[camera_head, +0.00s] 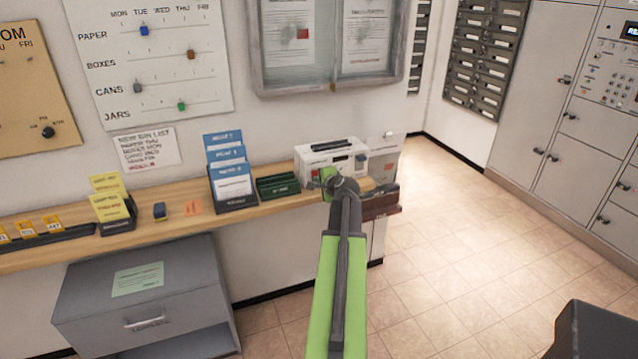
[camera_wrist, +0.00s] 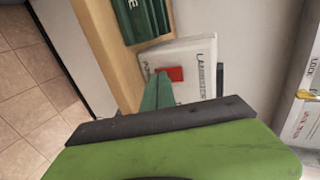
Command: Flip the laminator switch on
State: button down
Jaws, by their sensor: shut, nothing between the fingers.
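The laminator (camera_head: 316,158) is a white box on the wooden shelf, right of the middle in the head view. In the wrist view its white face (camera_wrist: 196,55) carries a printed label and a red switch (camera_wrist: 170,74). My gripper (camera_head: 326,177) is in front of the laminator's face in the head view. In the wrist view its shut green fingertips (camera_wrist: 158,82) are right by the red switch, overlapping its lower left edge; I cannot tell whether they touch. Nothing is held. My arm hides part of the laminator's lower front in the head view.
A dark green tray (camera_head: 278,186) and a blue leaflet holder (camera_head: 232,182) stand left of the laminator on the shelf (camera_head: 180,228). A grey cabinet (camera_head: 145,290) is below. Tiled floor (camera_head: 450,220) is clear to the right, before the lockers.

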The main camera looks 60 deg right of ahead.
jog(key=shift+w+d+f, duration=0.2)
jog(key=shift+s+a+r, duration=0.1)
jog(key=shift+r, duration=0.05)
jog(key=shift+r+p, duration=0.8)
jog(key=shift+r, duration=0.05)
